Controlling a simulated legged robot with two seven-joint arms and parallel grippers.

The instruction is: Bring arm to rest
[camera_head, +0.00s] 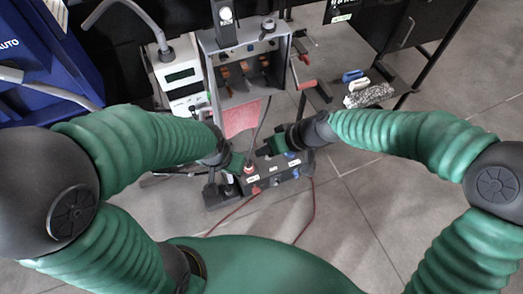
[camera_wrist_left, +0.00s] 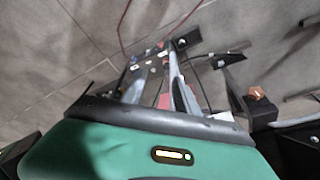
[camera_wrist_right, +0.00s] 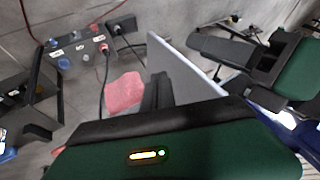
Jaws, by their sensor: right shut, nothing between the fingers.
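Both my green arms reach forward in the head view. My right gripper (camera_head: 282,143) is at the middle, just above the dark control box (camera_head: 278,170) with its coloured knobs. In the right wrist view the dark fingers of that gripper (camera_wrist_right: 156,90) are together and empty, beside a pink cloth (camera_wrist_right: 124,92). My left gripper (camera_head: 238,162) is at the left end of the control box in the head view, small and partly hidden by its wrist. Whether either gripper touches the box cannot be told.
The grey open-topped container (camera_head: 238,84), with red handles at its right, stands behind the grippers. A white instrument (camera_head: 181,76) is at its left, and a blue cabinet (camera_head: 40,50) is at far left. A dark table with a speckled block (camera_head: 369,95) is right. Grey floor (camera_head: 350,215) lies clear in front.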

